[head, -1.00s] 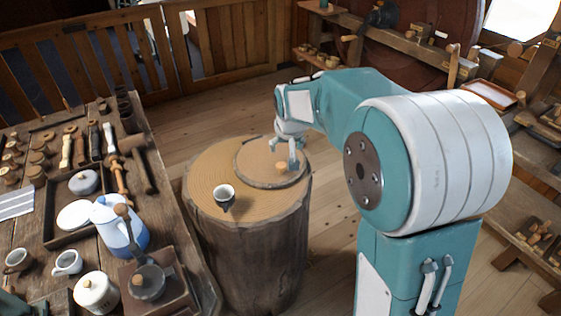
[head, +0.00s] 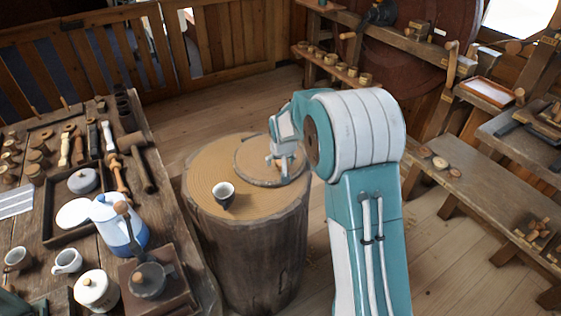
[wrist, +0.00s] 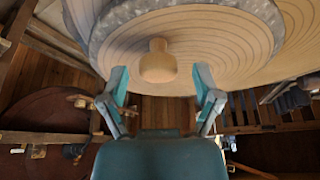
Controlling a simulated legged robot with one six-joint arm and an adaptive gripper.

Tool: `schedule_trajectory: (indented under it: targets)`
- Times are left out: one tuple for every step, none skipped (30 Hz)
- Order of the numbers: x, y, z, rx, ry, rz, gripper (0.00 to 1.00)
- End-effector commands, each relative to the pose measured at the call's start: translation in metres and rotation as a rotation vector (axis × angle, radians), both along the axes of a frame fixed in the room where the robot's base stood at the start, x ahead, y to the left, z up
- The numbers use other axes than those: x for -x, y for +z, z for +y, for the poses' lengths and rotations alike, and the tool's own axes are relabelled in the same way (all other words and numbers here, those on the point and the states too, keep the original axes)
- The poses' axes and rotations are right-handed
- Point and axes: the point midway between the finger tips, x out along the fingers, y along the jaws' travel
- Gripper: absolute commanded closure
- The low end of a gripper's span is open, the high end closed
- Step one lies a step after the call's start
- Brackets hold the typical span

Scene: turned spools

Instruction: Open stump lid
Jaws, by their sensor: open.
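The stump (head: 245,255) stands upright on the floor with a ringed top. Its round lid (head: 256,153) with a bark rim lies on the far right part of that top. The lid also shows in the wrist view (wrist: 215,30), with its pale wooden knob (wrist: 158,62). My gripper (head: 281,161) is over the lid in the head view, hiding most of the knob. In the wrist view the gripper (wrist: 161,76) is open, one finger on each side of the knob in the picture, with gaps between; it holds nothing. The lid looks seated flat.
A workbench (head: 190,262) at the left carries a blue-white jug (head: 118,228), pots, mugs and tools. A low bench (head: 470,195) is at the right. Floor behind the stump is clear.

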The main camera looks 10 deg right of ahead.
Motion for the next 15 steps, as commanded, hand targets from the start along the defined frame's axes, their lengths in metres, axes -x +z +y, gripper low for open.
schedule_trajectory:
  targets:
    - [-0.0005,-0.0014,-0.0002,0.000,0.000,0.000,0.18]
    - [-0.0006,-0.0017,-0.0002,0.000,0.000,0.000,0.18]
    - [-0.0006,-0.0018,-0.0003,0.000,0.000,0.000,0.18]
    - [-0.0006,-0.0017,-0.0002,0.000,0.000,0.000,0.18]
    - [-0.0006,-0.0016,-0.0003,0.000,0.000,0.000,0.18]
    - [-0.0006,-0.0015,-0.0002,0.000,0.000,0.000,0.18]
    - [-0.0006,-0.0015,-0.0002,0.000,0.000,0.000,0.18]
    - [-0.0006,-0.0015,-0.0002,0.000,0.000,0.000,0.23]
    - [-0.0006,-0.0014,-0.0002,0.000,0.000,0.000,0.41]
    - [-0.0006,-0.0014,-0.0002,0.000,0.000,0.000,0.54]
    - [-0.0005,-0.0013,-0.0002,0.000,0.000,0.000,0.67]
    - [-0.0005,-0.0013,-0.0001,0.000,0.000,0.000,0.85]
    - [-0.0006,-0.0014,-0.0001,0.000,0.000,0.000,0.98]
    - [-0.0006,-0.0015,0.0000,0.000,0.000,0.000,1.00]
    - [-0.0006,-0.0016,-0.0001,0.000,0.000,0.001,1.00]
